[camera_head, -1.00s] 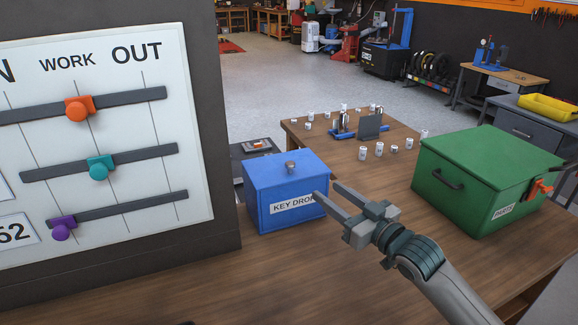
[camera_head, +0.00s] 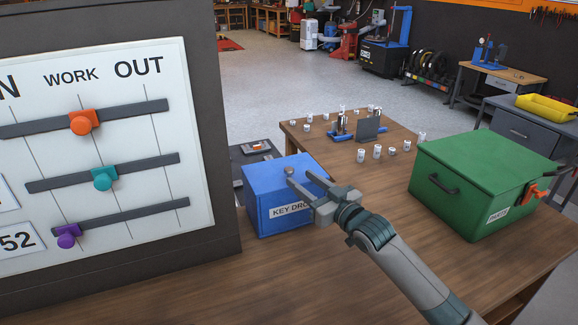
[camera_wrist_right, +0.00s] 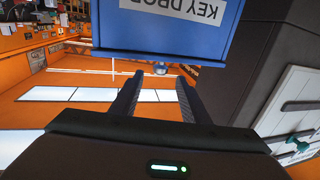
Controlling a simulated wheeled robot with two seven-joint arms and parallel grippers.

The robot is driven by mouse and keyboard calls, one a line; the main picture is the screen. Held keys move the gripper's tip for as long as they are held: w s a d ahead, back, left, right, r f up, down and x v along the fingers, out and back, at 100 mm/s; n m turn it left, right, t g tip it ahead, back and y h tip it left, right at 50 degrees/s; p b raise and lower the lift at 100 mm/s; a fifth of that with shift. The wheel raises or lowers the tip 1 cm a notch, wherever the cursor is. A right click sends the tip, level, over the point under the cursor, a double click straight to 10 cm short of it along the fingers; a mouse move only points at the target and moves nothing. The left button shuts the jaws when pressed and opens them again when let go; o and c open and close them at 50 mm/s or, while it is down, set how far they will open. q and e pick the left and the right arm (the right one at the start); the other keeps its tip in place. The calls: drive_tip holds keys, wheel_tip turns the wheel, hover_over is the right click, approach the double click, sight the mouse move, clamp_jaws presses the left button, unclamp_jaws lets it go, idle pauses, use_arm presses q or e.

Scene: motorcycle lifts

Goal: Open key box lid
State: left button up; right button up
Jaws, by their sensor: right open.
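The blue key box (camera_head: 264,214), labelled "KEY DROP", stands on the wooden bench with its lid (camera_head: 272,172) shut. A small grey knob (camera_head: 290,171) sits on top of the lid. My right gripper (camera_head: 299,178) is open, its fingers reaching over the box's right side close to the knob. In the right wrist view the box (camera_wrist_right: 170,28) appears upside down, with the knob (camera_wrist_right: 160,69) between the open fingers (camera_wrist_right: 158,84), ahead of their tips and not gripped. My left gripper is not in view.
A green box (camera_head: 475,190) with an orange latch stands to the right. A panel with sliders (camera_head: 100,140) stands close on the left. Several small white cans (camera_head: 376,152) stand behind. The bench in front of the blue box is clear.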

sight(292, 172)
drive_tip(key=p+x, duration=0.1)
drive_tip(key=x, duration=0.6)
drive_tip(key=shift+w+a+p, duration=0.1)
drive_tip(key=shift+p, duration=0.3)
clamp_jaws()
